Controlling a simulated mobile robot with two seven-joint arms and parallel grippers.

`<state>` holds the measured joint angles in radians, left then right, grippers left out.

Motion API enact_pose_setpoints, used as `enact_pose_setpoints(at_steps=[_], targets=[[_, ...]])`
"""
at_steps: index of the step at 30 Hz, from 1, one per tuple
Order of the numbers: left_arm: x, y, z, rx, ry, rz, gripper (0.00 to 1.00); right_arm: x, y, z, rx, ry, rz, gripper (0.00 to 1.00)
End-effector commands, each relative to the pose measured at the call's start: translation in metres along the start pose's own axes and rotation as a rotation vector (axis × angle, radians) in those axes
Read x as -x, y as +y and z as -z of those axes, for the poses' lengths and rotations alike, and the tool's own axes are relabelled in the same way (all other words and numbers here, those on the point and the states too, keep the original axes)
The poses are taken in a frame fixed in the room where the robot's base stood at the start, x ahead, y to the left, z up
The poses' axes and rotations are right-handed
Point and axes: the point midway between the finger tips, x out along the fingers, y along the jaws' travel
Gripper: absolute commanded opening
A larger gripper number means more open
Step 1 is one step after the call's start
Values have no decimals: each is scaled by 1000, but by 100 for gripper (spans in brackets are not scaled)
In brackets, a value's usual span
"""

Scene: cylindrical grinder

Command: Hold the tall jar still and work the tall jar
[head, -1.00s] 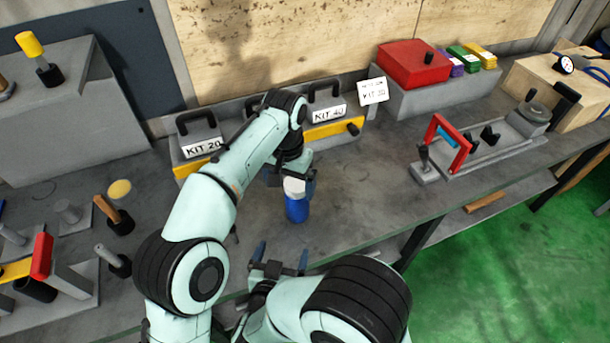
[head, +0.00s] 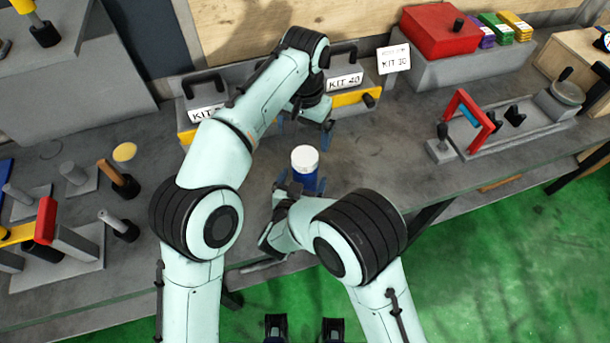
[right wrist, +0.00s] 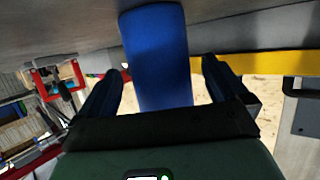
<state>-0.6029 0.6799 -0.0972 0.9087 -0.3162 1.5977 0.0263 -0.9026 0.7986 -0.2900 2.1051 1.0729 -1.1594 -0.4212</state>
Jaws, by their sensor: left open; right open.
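The tall jar (head: 306,181) stands upright on the grey bench, blue with a white lid (head: 305,156). My left gripper (head: 303,136) is open and empty, behind the jar in the head view and apart from it. My right gripper (head: 300,187) is open, low at the near side of the jar. In the right wrist view the blue jar body (right wrist: 155,60) is between the two spread fingers (right wrist: 163,88), with visible gaps at both sides. The lid is out of that view.
Kit boxes (head: 345,82) with yellow fronts stand behind my left arm. A fixture with a red frame (head: 468,122) is at the right. Posts and a red-ended fixture (head: 46,220) are at the left. Bench to the right of the jar is clear.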

Motion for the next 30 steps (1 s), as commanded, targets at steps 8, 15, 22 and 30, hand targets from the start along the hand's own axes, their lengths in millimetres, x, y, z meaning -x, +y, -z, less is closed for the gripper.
enact_pose_setpoints(at_steps=[8,15,22,30], targets=[[0,0,0,0,0,0,96,-25,0,0,0,0,0,100],[0,0,0,0,0,0,96,-26,0,0,0,0,1,100],[0,0,0,0,0,0,96,-26,0,0,0,0,0,45],[0,10,10,-32,45,-45,96,-26,0,0,0,0,0,0]])
